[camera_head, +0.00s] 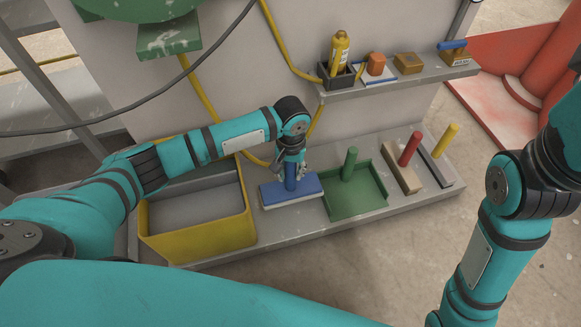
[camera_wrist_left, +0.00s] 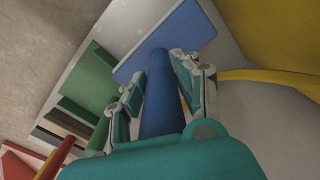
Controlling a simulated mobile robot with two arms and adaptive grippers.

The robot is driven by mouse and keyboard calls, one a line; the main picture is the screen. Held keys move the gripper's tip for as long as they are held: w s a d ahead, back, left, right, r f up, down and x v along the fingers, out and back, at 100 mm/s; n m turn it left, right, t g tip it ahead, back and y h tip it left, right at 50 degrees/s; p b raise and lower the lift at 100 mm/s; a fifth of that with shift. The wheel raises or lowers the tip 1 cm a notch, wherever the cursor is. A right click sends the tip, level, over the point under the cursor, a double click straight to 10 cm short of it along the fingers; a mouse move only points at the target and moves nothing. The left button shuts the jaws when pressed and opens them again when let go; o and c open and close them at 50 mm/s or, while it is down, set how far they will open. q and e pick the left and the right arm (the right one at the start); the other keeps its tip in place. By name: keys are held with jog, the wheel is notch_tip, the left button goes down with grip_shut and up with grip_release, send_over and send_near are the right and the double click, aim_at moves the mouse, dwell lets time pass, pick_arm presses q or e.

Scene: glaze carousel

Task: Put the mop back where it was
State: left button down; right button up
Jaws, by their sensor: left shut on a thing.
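The blue mop, a flat blue block with a pale lower layer (camera_head: 291,192) and an upright blue handle, is at the grey low shelf between the yellow bin and the green tray. I cannot tell whether its underside touches the shelf. My left gripper (camera_head: 290,174) is shut on the handle from above. In the left wrist view its fingers (camera_wrist_left: 160,90) lie on both sides of the blue handle (camera_wrist_left: 160,100), with the blue block beyond. The handle's upper part is hidden by the gripper. My right arm shows at the right, but its gripper does not show clearly.
The yellow bin (camera_head: 203,241) is left of the mop. The green tray (camera_head: 361,208) with a green-handled tool is close on its right, then red-handled (camera_head: 408,150) and yellow-handled (camera_head: 446,140) tools. A narrow upper shelf (camera_head: 400,84) holds a yellow bottle (camera_head: 339,50) and small blocks.

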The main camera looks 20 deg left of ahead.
pick_arm(q)
jog(key=c, duration=1)
grip_release()
jog(key=shift+c, duration=0.2)
jog(key=shift+o, duration=0.3)
